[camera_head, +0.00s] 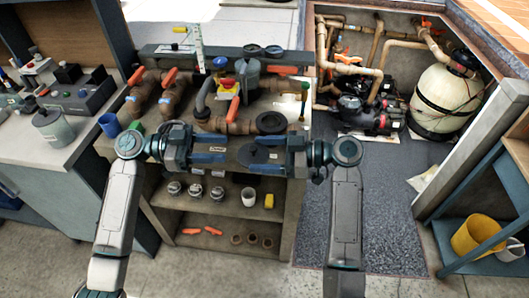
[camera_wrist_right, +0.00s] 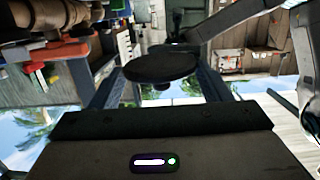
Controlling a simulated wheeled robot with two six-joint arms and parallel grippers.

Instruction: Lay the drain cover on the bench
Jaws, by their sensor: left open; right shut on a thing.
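A round black disc, which looks like the drain cover (camera_head: 254,155), is held between the fingers of my right gripper (camera_head: 260,156), in front of the bench's front edge. It also shows in the right wrist view (camera_wrist_right: 160,67) as a flat disc between the two fingers. The bench (camera_head: 262,98) stands in the middle and carries pipes and valves. My left gripper (camera_head: 210,149) is open and empty, to the left of the disc. Another black round piece (camera_head: 271,122) lies on the bench top, just beyond my right gripper.
Brown pipes with orange handles and a grey pump housing (camera_head: 247,77) crowd the bench top. Shelves below hold a white cup (camera_head: 248,197) and small fittings. A blue cup (camera_head: 109,125) is at left. A yellow bucket (camera_head: 474,238) is at right.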

